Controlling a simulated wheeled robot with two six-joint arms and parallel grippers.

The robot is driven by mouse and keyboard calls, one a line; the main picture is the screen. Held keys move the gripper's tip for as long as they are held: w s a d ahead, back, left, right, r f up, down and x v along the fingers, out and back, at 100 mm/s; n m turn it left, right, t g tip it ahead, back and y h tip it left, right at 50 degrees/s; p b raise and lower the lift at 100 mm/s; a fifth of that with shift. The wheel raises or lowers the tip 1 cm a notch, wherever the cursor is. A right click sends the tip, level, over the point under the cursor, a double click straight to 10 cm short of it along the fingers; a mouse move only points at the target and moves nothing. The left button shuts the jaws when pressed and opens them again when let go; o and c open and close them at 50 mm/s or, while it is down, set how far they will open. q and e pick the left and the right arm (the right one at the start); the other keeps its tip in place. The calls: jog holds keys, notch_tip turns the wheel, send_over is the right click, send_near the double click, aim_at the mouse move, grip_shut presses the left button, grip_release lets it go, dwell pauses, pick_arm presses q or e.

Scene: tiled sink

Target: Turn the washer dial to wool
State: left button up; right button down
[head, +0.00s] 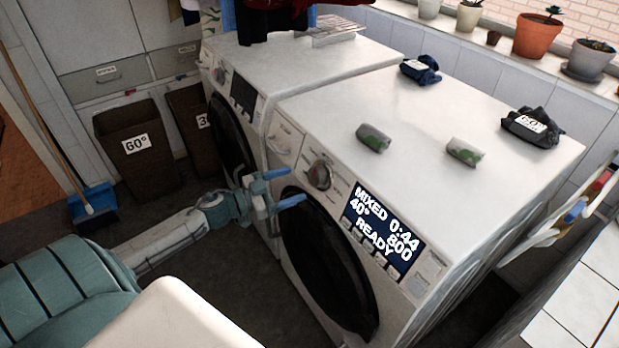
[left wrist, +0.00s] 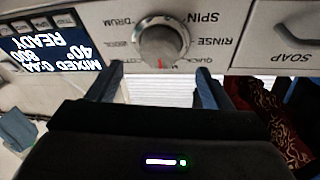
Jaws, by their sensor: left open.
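The washer (head: 330,255) is the nearer white machine. Its round silver dial (head: 320,175) sits left of the display (head: 385,230), which reads MIXED, 0:44, 40°, 800, READY. In the left wrist view the panel is upside down. The dial (left wrist: 162,44) has a red mark at its lower edge, with SPIN, RINSE and DRUM printed around it. Other labels are small or partly covered; I cannot make out wool. My left gripper (head: 284,187) is open and empty in front of the panel, apart from the dial. Its two blue fingers (left wrist: 160,84) show below the dial in the wrist view.
A second white machine (head: 290,62) stands to the left. Two small green-grey packets (head: 374,138) and dark cloth bundles (head: 530,126) lie on the washer top. Brown baskets (head: 130,158), a broom and a blue dustpan (head: 92,203) stand at left. A soap drawer (left wrist: 290,35) adjoins the panel.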

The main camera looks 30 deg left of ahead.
aim_at(312, 177)
pick_arm(q)
jog(key=p+x, duration=0.2)
jog(key=x, duration=0.2)
jog(key=shift+w+d+r, duration=0.15)
jog(key=shift+w, duration=0.15)
jog(key=shift+w+d, duration=0.4)
jog(key=shift+w, duration=0.2)
jog(key=c, duration=1)
